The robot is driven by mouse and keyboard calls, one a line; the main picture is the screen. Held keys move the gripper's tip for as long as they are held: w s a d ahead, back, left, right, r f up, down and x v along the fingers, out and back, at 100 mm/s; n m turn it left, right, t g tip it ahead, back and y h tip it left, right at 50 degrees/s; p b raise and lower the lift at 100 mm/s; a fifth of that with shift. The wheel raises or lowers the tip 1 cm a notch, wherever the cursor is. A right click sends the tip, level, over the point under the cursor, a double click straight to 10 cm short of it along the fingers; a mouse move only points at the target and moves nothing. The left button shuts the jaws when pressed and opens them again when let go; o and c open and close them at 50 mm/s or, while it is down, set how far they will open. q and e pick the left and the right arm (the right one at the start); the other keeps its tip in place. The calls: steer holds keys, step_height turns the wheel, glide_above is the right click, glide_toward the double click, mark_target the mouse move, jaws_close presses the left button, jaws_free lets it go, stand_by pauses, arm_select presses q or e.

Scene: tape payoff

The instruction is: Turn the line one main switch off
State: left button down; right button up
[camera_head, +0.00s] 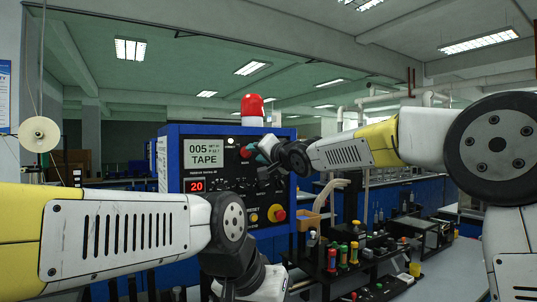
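A blue control cabinet (170,142) with a black front panel stands ahead. Its panel has a display (204,153) reading "005" and "TAPE", a red readout (194,185) showing 20, small knobs, and a red stop button (277,213) on yellow. I cannot tell which control is the line one main switch; it may be hidden. My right gripper (257,151) is at the panel's upper right, its fingers foreshortened and partly behind my wrist. I cannot tell whether it touches a control. My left gripper (262,286) is low in front of the cabinet, its fingertips not visible.
A red beacon (252,107) stands on the cabinet top. A white reel (39,134) hangs at the left.

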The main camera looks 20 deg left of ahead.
mark_target(248, 153)
steer(key=shift+x, duration=2.35)
steer(key=shift+c, duration=0.2)
jaws_close()
